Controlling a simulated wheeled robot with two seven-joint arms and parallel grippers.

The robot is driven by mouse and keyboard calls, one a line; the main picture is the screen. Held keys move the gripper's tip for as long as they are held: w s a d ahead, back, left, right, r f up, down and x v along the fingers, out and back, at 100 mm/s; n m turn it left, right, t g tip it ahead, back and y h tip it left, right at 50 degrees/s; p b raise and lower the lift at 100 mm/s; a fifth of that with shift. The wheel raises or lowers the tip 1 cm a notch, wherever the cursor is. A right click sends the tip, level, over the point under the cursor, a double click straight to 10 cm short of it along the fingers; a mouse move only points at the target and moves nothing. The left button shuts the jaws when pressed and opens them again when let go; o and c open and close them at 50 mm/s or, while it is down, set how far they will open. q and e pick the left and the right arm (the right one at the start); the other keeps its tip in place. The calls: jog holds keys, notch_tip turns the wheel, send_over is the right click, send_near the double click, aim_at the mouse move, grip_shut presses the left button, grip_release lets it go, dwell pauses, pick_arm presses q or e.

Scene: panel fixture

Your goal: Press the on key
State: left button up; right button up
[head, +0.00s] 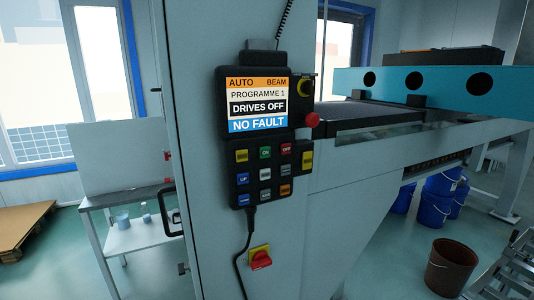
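A dark control pendant hangs on the grey machine cabinet in the middle of the head view. Its screen (257,104) reads AUTO, BEAM, PROGRAMME 1, DRIVES OFF and NO FAULT. Below the screen is a keypad (264,173) with several coloured keys. The green on key (265,152) is in the top row, between a yellow key (241,156) and the red off key (286,149). Nothing covers the keys. Neither of my grippers shows in this view.
A red mushroom button (312,120) juts from the pendant's right side. A red rotary switch (260,259) on yellow sits below, near a hanging black cable (242,262). A black door handle (170,208) is at left. A teal beam (440,80) extends right.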

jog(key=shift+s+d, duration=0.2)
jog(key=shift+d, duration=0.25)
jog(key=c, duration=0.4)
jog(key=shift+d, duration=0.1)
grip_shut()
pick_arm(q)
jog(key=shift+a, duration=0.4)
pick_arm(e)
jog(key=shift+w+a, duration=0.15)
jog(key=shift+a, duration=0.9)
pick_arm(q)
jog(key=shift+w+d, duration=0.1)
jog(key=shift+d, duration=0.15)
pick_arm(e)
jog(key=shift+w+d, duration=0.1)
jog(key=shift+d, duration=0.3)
